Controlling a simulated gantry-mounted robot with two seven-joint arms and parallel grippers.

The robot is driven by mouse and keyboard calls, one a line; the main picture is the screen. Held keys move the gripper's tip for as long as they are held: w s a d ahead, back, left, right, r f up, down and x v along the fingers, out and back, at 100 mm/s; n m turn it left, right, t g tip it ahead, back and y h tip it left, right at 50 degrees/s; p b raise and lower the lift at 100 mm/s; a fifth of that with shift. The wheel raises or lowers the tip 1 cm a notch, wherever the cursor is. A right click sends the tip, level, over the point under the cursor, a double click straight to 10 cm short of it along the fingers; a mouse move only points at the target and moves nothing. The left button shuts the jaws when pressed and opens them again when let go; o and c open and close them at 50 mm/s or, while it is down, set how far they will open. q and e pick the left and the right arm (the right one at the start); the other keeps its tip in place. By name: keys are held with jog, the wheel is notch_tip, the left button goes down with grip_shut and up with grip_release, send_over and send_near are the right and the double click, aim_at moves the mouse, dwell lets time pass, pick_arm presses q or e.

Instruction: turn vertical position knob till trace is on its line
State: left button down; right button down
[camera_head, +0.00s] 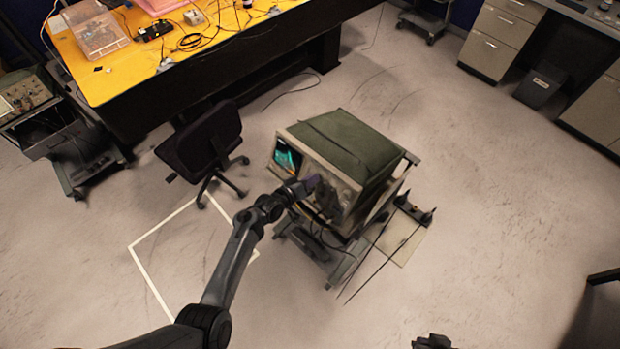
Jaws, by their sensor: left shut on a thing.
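The oscilloscope (345,143) has a green top and a beige front, and sits on a cart. Its screen (287,157) is lit with a teal-green trace display, too small to tell where the trace lies against a line. My left arm comes in from the lower left, and my left gripper (314,186) is at the front panel, just right of the screen. It is shut on a knob there, which the gripper hides; I cannot read which knob it is. A dark piece at the bottom edge (432,342) appears to be my right gripper, mostly cut off.
The cart (310,243) stands on open grey floor, with dark leads and a pale panel (400,240) at its right. A black office chair (205,147) stands left of it. A yellow-topped bench (200,70) lies behind; drawer cabinets (497,38) stand at the upper right.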

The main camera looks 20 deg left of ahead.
dwell(0.5)
pick_arm(q)
jog(key=c, duration=1.1)
grip_release()
jog(key=v, duration=1)
jog(key=shift+s+a+r, duration=0.1)
jog(key=shift+s+r, duration=0.05)
jog(key=shift+s, duration=0.2)
